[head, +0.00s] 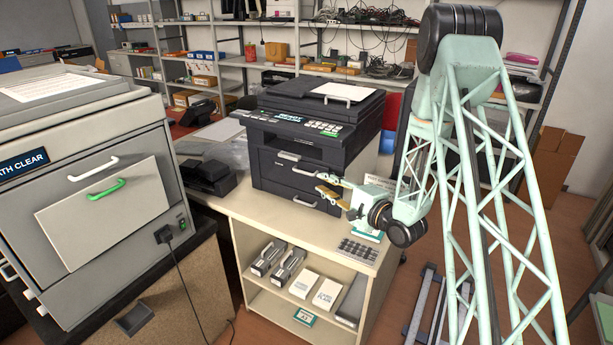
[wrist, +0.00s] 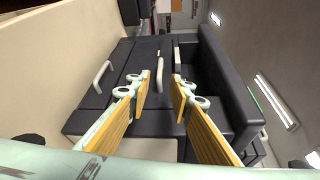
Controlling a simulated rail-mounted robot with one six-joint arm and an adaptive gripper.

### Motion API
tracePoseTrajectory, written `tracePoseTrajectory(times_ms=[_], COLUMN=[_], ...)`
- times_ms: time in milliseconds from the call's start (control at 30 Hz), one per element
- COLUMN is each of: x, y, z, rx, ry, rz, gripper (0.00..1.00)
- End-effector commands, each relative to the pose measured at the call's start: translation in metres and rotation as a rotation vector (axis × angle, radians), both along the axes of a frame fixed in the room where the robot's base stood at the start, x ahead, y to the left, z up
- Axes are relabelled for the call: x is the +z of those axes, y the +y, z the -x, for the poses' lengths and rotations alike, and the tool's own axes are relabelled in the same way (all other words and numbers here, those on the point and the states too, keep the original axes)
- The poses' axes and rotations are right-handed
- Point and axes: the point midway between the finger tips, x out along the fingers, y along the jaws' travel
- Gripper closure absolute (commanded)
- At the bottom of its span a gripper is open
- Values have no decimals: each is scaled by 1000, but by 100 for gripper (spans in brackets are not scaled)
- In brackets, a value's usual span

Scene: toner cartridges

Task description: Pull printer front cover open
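The dark printer (head: 315,125) stands on the beige shelf unit. A second light handle (head: 304,172) sits lower down. My gripper (head: 321,183) is in front of the printer's right side, with its fingers pointing at it. In the wrist view my gripper (wrist: 159,80) is open and empty. The upper handle (wrist: 160,76) shows between the fingertips and seems to lie beyond them. The lower handle (wrist: 102,77) is left of the fingers there.
The beige shelf unit (head: 245,215) holds toner cartridges (head: 288,264) and white boxes (head: 327,292). A keypad-like item (head: 358,250) lies on its top near the front right. A large grey machine (head: 100,195) stands at left. A small black device (head: 208,177) is left of the printer.

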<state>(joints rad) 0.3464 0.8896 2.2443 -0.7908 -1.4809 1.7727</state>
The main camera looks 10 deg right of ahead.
Motion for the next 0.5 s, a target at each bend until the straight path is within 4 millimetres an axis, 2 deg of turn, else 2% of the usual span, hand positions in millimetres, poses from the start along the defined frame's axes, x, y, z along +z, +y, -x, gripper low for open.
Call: tracePoseTrajectory(times_ms=[500], x=[-7], y=[31], z=[-62], rx=[2], ry=[-1], rz=[1], gripper=[80])
